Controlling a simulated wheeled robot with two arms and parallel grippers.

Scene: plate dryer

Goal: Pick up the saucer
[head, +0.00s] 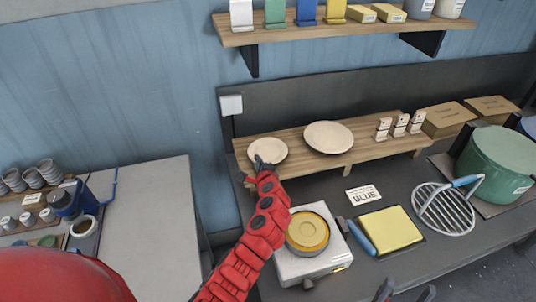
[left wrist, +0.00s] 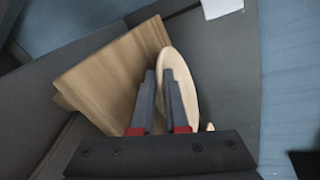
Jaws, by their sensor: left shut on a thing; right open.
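The saucer (head: 268,148), a small cream round plate, is at the left end of the wooden shelf rack (head: 290,157). My left gripper (head: 262,163) is shut on the saucer's near edge. In the left wrist view the saucer (left wrist: 184,72) appears nearly edge-on at the two dark fingers (left wrist: 162,76), with the wooden rack (left wrist: 122,72) beside it. I cannot tell whether the saucer still touches the rack. My right gripper (head: 407,292) shows only its dark fingertips at the bottom edge, open and empty.
A larger cream plate (head: 328,137) and small white figures (head: 399,125) share the rack. A scale with a yellow disc (head: 307,232), a yellow block (head: 391,229), a wire masher (head: 443,208) and a green pot (head: 494,160) occupy the counter. A wall shelf (head: 320,27) hangs above.

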